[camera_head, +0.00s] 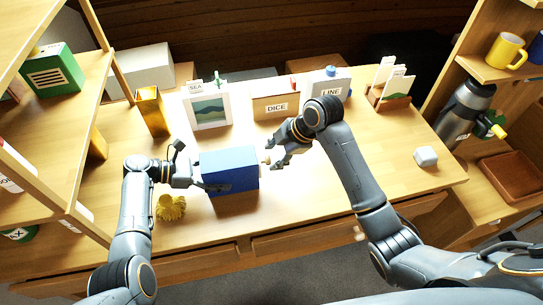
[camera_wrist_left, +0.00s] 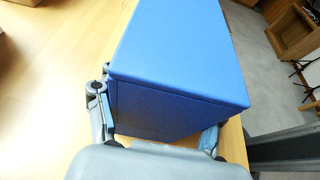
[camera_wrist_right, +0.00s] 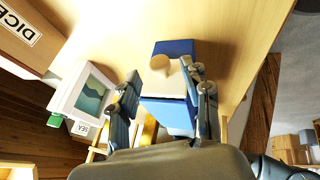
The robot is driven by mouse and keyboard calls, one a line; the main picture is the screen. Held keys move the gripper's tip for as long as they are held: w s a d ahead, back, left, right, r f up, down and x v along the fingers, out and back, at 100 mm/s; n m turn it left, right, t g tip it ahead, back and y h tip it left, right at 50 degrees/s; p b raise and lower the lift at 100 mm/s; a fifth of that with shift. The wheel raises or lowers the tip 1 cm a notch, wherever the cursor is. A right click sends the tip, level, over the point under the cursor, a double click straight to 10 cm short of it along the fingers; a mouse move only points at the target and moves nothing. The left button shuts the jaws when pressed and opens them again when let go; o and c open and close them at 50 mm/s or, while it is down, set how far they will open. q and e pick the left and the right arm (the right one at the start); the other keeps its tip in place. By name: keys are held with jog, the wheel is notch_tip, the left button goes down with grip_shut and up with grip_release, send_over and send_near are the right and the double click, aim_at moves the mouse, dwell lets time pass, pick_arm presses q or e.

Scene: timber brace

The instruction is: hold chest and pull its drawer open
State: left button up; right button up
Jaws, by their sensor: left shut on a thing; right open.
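The blue chest (camera_head: 230,168) stands on the wooden table, and its top and side show large in the left wrist view (camera_wrist_left: 180,60). My left gripper (camera_head: 200,182) is shut on the chest's left end, one finger on each side in the left wrist view (camera_wrist_left: 158,128). A pale drawer front (camera_wrist_right: 168,86) with a round wooden knob (camera_wrist_right: 160,64) faces my right gripper. My right gripper (camera_head: 273,160) is open at the chest's right end, and its fingers (camera_wrist_right: 168,92) stand on either side of the knob in the right wrist view. Whether they touch the knob I cannot tell.
A yellow brush-like thing (camera_head: 171,207) lies near my left gripper. Behind the chest stand a framed picture (camera_head: 208,112), a DICE box (camera_head: 275,107) and a LINE box (camera_head: 329,85). A small white block (camera_head: 426,156) lies at right. The table right of my right arm is mostly clear.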

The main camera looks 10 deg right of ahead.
jog(key=shift+x, duration=1.1)
